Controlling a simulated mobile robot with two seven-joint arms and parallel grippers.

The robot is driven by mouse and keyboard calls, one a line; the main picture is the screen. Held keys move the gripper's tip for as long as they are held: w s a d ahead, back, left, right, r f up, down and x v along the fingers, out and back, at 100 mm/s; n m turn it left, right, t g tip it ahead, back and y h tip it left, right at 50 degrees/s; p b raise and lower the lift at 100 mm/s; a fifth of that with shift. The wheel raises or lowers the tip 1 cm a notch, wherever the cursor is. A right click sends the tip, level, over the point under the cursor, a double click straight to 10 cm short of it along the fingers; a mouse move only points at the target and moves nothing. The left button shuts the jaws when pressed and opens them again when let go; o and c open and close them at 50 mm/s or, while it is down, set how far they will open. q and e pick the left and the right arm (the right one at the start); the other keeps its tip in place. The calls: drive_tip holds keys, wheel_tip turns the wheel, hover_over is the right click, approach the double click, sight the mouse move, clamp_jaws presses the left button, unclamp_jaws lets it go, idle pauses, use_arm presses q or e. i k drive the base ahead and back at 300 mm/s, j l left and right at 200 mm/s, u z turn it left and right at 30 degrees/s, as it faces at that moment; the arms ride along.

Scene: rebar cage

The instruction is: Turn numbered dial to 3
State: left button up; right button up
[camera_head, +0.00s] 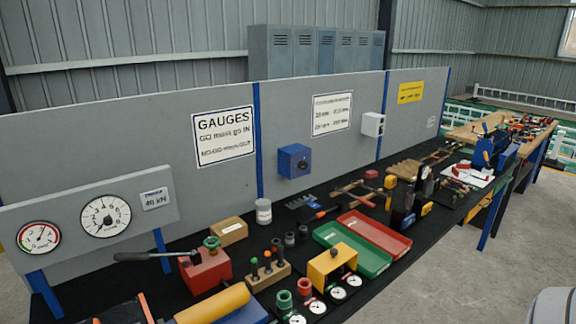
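A round white dial face (106,216) with black numbers around its rim and a dark pointer is on the grey panel at left. A smaller round face (38,237) with a red and green rim is left of it. A blue box (294,161) with a small dark round knob on its front is mounted on the back panel; any numbers on it are too small to read. I cannot tell which is the numbered dial. No gripper of mine can be made out. A dark piece with orange edges (122,312) is cut off at the bottom left; I cannot tell what it is.
The black bench holds a red block (206,271) with a lever, a yellow cylinder (212,304), a green tray (326,237), a red tray (397,246) and a yellow block (322,265). Open floor lies at right. A pale rounded shape is cut off bottom right.

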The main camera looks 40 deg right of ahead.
sight(304, 164)
drive_tip(key=l+u, duration=0.15)
drive_tip(key=l, duration=0.4)
drive_tip(key=k+l+u, duration=0.15)
drive_tip(key=l, duration=0.35)
drive_tip(key=k+l, duration=0.1)
drive_tip(key=l, duration=0.45)
drive_tip(key=k+l+u, duration=0.1)
drive_tip(key=l, duration=0.4)
